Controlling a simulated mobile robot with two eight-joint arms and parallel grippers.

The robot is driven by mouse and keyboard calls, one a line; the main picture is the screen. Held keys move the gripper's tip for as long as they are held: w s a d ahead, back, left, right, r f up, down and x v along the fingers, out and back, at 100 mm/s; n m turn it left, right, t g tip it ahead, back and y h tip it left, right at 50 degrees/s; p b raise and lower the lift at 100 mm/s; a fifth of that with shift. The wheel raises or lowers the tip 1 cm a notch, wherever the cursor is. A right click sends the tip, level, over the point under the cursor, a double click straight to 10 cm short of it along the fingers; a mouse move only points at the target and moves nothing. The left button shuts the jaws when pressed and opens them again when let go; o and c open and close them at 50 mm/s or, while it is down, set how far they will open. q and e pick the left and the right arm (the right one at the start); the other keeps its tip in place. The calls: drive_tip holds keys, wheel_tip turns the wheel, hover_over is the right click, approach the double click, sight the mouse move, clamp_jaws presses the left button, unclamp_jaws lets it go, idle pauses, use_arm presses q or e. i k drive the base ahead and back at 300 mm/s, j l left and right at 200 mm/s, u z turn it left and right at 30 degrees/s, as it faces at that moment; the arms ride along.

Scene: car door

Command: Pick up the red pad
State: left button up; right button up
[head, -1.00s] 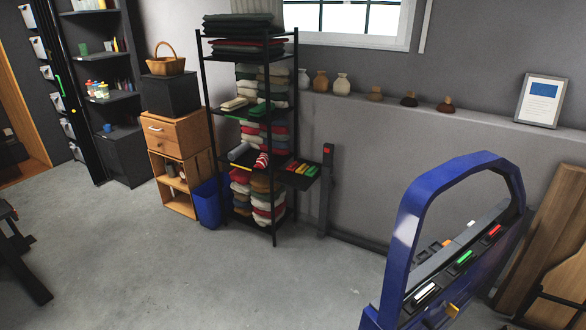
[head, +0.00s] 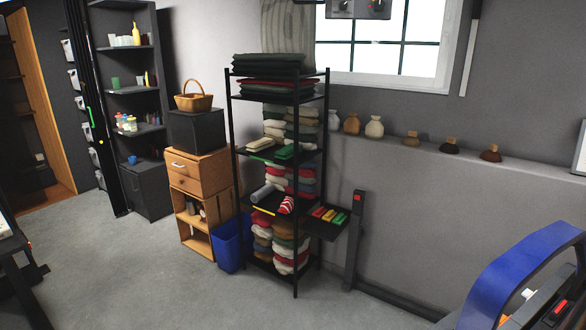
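A small red pad (head: 318,212) lies on a dark side tray (head: 325,232) at the right of the black shelf rack. A yellow pad (head: 329,215) and a green pad (head: 340,217) lie beside it. Another red piece (head: 561,306) sits on the blue car door (head: 520,268) at the lower right, which is cut off by the picture edge. Neither of my grippers shows in the head view.
The black rack (head: 325,130) holds folded cloths. A blue bin (head: 229,247) and a wooden cabinet (head: 201,169) stand left of it. A dark post (head: 354,240) stands right of the tray. The grey floor (head: 180,295) in front is clear.

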sight(320, 211)
drive_tip(key=i+u, duration=0.2)
drive_tip(key=i, duration=1.45)
drive_tip(key=i+j+z, duration=0.15)
drive_tip(key=i+z, duration=0.3)
drive_tip(key=i, duration=0.25)
drive_tip(key=i+j+z, duration=0.45)
drive_tip(key=i, duration=0.2)
drive_tip(key=i+j+z, duration=0.45)
drive_tip(key=i+j, duration=0.15)
